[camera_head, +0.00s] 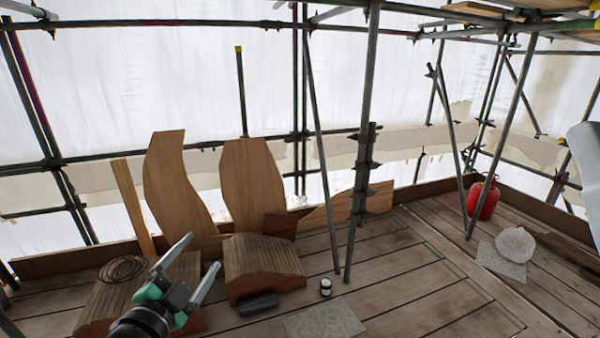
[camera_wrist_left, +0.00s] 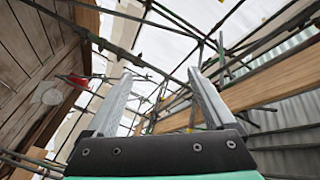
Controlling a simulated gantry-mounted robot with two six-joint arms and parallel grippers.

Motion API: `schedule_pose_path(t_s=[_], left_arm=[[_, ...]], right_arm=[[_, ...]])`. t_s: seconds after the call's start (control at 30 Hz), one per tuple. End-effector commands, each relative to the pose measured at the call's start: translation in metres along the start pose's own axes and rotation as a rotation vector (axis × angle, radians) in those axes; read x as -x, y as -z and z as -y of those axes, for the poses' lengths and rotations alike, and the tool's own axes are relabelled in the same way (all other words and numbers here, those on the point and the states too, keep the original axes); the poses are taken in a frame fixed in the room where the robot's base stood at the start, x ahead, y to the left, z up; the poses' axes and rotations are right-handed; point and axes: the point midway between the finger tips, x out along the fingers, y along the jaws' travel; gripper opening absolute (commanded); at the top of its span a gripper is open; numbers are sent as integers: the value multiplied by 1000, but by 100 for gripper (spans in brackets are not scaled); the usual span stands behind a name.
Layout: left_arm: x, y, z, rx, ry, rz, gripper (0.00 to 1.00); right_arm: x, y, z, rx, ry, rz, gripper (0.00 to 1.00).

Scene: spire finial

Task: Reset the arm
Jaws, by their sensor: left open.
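My left gripper (camera_head: 203,252) reaches in from the bottom left of the head view. Its two pale grey fingers are spread apart with nothing between them. They point up and to the right, in front of a ribbed wooden block and leaning wooden boards. In the left wrist view the same open fingers (camera_wrist_left: 160,76) point toward scaffold poles and white sheeting, with empty space between them. My right gripper is not seen in either view.
Ribbed wooden blocks (camera_head: 262,262) and a coiled rope (camera_head: 122,269) sit near my left gripper. Shaped boards (camera_head: 252,185) lean behind. A scaffold pole (camera_head: 364,150) stands mid-scene. A red container (camera_head: 483,199) and whitish sack (camera_head: 515,246) are at right.

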Motion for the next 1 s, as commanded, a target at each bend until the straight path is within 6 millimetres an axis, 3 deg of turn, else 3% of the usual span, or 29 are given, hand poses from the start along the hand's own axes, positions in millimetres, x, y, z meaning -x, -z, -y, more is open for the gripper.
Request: schedule_pose_path(t_s=[0.03, 0.1, 0.23, 0.33, 0.43, 0.5, 0.57, 0.6, 0.77, 1.0], left_arm=[[10, 40, 26, 26, 69, -71, 88], [31, 88, 59, 83, 160, -165, 88], [89, 162, 117, 226, 319, -351, 88], [143, 197, 156, 363, 425, -496, 88], [204, 212, 188, 540, 514, -648, 88], [231, 213, 198, 717, 517, -748, 88], [227, 211, 198, 881, 457, -790, 88], [229, 232, 229, 884, 455, -792, 88], [231, 272, 284, 879, 455, -787, 88], [236, 337, 377, 878, 454, -786, 88]], right_arm=[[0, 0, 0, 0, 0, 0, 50], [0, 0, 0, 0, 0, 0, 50], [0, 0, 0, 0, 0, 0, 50], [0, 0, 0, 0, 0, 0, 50], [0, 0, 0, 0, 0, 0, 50], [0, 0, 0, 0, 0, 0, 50], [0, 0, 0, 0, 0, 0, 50], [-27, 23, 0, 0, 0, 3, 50], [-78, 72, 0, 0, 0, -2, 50], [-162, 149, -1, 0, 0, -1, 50]])
